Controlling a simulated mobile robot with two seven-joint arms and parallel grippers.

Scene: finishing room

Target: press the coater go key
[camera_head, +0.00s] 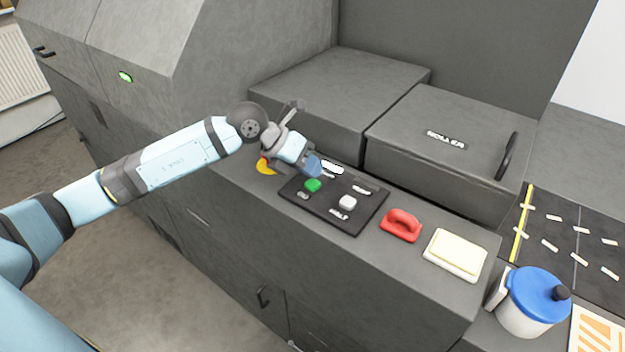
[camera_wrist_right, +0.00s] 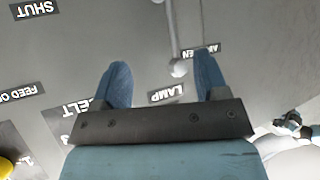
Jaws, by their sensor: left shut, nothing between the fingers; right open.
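A dark key panel (camera_head: 365,213) lies on the grey machine's front ledge. It carries a green key (camera_head: 313,185) and a white key (camera_head: 347,202), with small labels too tiny to read. I cannot tell by lettering which is the coater go key. My left gripper (camera_head: 317,168) is shut and empty, pointing down over the panel's back left part, just behind the green key. Whether it touches the panel is unclear, and it hides some of it. My right gripper (camera_wrist_right: 162,78) is open and empty in the right wrist view, in front of a grey surface with labels; it is outside the head view.
A yellow piece (camera_head: 266,167) is partly hidden by my left wrist. A red handled block (camera_head: 401,225), a cream pad (camera_head: 456,252) and a blue-lidded pot (camera_head: 535,300) stand to the right. Behind is a handled cover (camera_head: 450,140). The right wrist view shows a LAMP label (camera_wrist_right: 166,93).

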